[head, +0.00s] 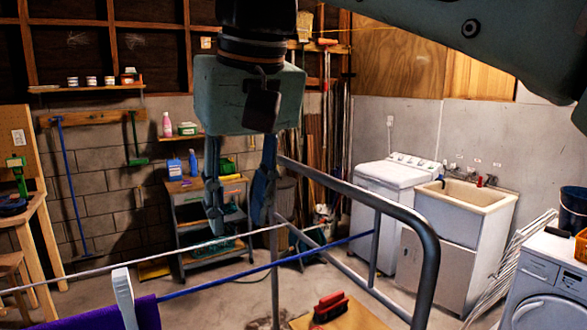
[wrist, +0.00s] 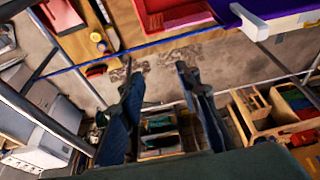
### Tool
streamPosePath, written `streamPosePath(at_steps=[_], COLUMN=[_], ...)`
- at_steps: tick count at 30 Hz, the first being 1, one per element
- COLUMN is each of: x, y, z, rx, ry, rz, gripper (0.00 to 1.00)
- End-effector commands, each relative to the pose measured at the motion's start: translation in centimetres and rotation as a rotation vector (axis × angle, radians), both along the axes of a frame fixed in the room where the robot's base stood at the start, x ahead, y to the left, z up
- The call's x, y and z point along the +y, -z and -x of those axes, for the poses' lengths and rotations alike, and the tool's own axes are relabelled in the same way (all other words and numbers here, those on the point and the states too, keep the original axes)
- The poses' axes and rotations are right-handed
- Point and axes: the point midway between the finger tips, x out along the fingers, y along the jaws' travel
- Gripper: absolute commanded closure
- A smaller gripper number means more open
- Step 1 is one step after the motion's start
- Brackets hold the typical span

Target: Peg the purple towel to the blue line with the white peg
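The purple towel (head: 85,318) is at the bottom left of the head view, mostly cut off. It hangs at the blue line (head: 225,282). The white peg (head: 123,292) stands upright against the towel near its right end; its lower end is out of frame. In the wrist view the towel (wrist: 290,25) is at the top right, with the white peg (wrist: 250,22) at its left part, by the blue line (wrist: 185,36). My gripper (head: 236,222) points down, away to the right of the peg. Its fingers are apart, with nothing between them (wrist: 163,78).
A pale line (head: 150,257) runs behind the blue one. A grey metal rail (head: 350,195) rises at the right of the lines. A red brush (head: 330,307) lies on a wooden surface below. A washer, sink and shelving cart stand farther back.

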Motion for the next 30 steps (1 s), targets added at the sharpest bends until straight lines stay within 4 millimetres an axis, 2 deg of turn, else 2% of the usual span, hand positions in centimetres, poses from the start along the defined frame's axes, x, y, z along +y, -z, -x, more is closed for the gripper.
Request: streamPosePath(at_steps=[1, 4, 10, 11, 12, 18, 24, 30], x=[-0.1, -0.1, -0.1, -0.2, -0.3, -1.0, -1.5, -1.8], y=[1.5, 3.7, 6.3, 4.2, 3.1, -0.5, -3.0, -4.6], z=[0.1, 0.1, 0.0, 0.2, 0.4, 1.4, 2.1, 2.6], rx=[0.006, 0.004, 0.002, -0.001, -0.001, 0.001, 0.000, 0.002], ry=[0.000, 0.001, 0.001, 0.001, 0.001, 0.003, 0.004, 0.004], rz=[0.004, 0.002, 0.002, -0.001, -0.001, 0.001, 0.000, 0.001], gripper=[0.69, 0.69, 0.69, 0.69, 0.69, 0.69, 0.69, 0.69])
